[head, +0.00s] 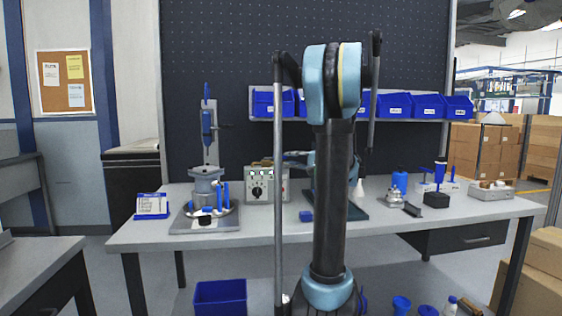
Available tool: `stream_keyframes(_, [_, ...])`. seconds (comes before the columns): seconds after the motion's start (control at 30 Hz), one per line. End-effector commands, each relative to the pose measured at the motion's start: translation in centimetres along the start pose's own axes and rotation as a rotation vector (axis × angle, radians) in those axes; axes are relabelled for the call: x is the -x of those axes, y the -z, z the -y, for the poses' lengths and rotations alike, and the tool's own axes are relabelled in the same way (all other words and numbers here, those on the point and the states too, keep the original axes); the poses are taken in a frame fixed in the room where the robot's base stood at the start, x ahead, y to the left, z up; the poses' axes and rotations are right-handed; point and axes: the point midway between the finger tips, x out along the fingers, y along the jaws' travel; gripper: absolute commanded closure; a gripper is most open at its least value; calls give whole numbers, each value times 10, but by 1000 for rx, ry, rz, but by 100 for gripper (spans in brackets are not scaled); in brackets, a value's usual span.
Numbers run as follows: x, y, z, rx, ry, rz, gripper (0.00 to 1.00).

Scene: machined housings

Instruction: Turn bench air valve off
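I cannot pick out the bench air valve for certain in the head view. A grey control box (266,185) with small green lights and a black knob (257,191) stands on the workbench (262,231), left of my arm. My arm rises in front of the bench and hides part of its middle. My gripper cannot be made out.
A round metal housing (206,184) with blue parts sits on a plate at left. Blue bins (428,106) line the back panel. Small fittings (392,199) and a grey block (491,191) stand at right. A blue crate (220,297) is below the bench.

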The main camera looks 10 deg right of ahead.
Motion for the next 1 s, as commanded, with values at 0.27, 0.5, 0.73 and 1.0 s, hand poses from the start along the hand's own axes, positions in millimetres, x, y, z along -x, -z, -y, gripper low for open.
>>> stream_keyframes(0.27, [-38,0,0,0,0,2,78])
stream_keyframes(0.5, [-54,0,0,0,0,0,78])
stream_keyframes(0.73, [-56,0,0,0,0,0,78])
stream_keyframes(1.0, [-55,0,0,0,0,0,100])
